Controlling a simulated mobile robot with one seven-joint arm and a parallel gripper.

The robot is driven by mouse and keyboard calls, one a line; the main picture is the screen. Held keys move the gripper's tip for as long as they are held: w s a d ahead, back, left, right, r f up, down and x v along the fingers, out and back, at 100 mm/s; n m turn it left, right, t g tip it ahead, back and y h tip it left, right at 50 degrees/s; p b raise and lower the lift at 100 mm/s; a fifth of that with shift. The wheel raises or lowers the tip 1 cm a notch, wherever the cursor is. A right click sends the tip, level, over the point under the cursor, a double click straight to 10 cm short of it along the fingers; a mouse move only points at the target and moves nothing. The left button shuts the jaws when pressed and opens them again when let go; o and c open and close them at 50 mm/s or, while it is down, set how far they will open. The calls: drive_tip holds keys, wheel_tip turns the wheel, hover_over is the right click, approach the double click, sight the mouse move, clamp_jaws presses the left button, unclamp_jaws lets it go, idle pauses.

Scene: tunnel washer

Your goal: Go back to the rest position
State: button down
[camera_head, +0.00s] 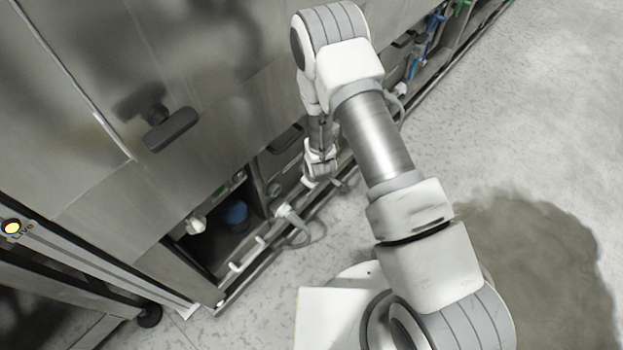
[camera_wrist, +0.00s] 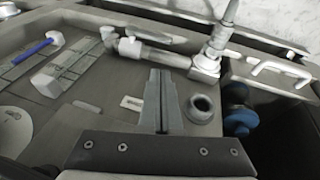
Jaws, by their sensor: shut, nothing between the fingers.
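My gripper (camera_wrist: 159,78) shows in the wrist view with its two grey fingers together and nothing between them. In the head view my white and grey arm rises from the lower right, bends at the top and comes down to my wrist beside the machine's lower edge. The fingers are too small there to make out. In the wrist view the fingers stand in front of a grey recessed panel with pipe fittings (camera_wrist: 150,52). I cannot tell how close the fingertips are to it.
The steel machine (camera_head: 90,80) with a dark handle (camera_head: 170,128) fills the left. Its low open compartment holds a blue part (camera_head: 236,214). White pipes (camera_head: 290,215) run along its foot near my wrist. The speckled floor (camera_head: 500,130) on the right is clear, with a dark patch (camera_head: 530,255).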

drive_tip(key=shift+s+r, duration=0.2)
drive_tip(key=shift+r, duration=0.2)
